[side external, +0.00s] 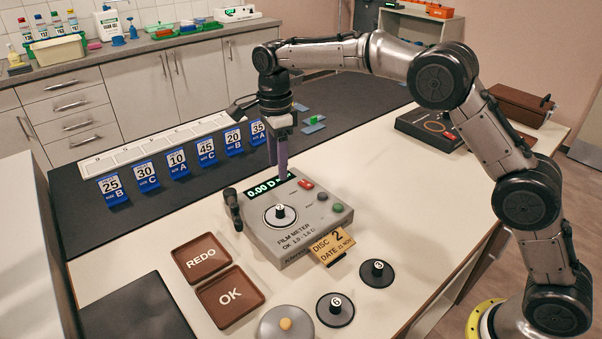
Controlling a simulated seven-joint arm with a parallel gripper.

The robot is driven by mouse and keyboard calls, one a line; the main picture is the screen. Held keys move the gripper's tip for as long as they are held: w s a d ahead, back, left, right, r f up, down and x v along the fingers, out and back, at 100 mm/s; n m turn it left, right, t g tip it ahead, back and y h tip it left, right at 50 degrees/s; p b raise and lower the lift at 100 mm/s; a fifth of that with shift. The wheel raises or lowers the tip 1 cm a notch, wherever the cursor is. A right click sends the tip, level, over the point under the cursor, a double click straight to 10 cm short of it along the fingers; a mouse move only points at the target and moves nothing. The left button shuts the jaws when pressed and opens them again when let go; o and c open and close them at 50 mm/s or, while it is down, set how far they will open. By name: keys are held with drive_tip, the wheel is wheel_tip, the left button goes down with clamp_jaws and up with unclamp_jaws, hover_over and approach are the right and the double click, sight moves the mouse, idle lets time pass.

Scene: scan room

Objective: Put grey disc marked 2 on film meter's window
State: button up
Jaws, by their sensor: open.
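The film meter (305,228) is a grey box on the white table, its green display reading about 0.00 D. A grey disc (270,219) with a dark knob lies on the round window area on its top; the knob's mark looks like a 2 but is small. The window beneath is hidden. A yellow card (331,248) at the meter's front reads DISC 2, DATE 21 NOV. My gripper (278,160) points down above the meter's back edge, near the display, apart from the disc. It is open, with nothing visible in it.
Brown REDO (187,248) and OK (215,310) trays lie left. Blue numbered tags (147,178) stand behind.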

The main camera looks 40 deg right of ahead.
drive_tip(key=s+d+r+n+t, duration=0.2)
drive_tip(key=s+d+r+n, duration=0.3)
drive_tip(key=s, duration=0.4)
drive_tip(key=s+d+r+n+t, duration=0.1)
drive_tip(key=s+d+r+n, duration=0.2)
drive_tip(key=s+r+n, duration=0.55)
drive_tip(key=s+d+f+n+t, duration=0.1)
drive_tip(key=s+d+f+n, duration=0.1)
drive_tip(key=s, duration=0.7)
drive_tip(key=s+d+f+n+t, duration=0.1)
drive_tip(key=s+f+n, duration=0.4)
drive_tip(key=s, duration=0.5)
drive_tip(key=shift+d+f+t, duration=0.3)
drive_tip(key=shift+d+f, duration=0.15)
drive_tip(key=shift+n, duration=0.25)
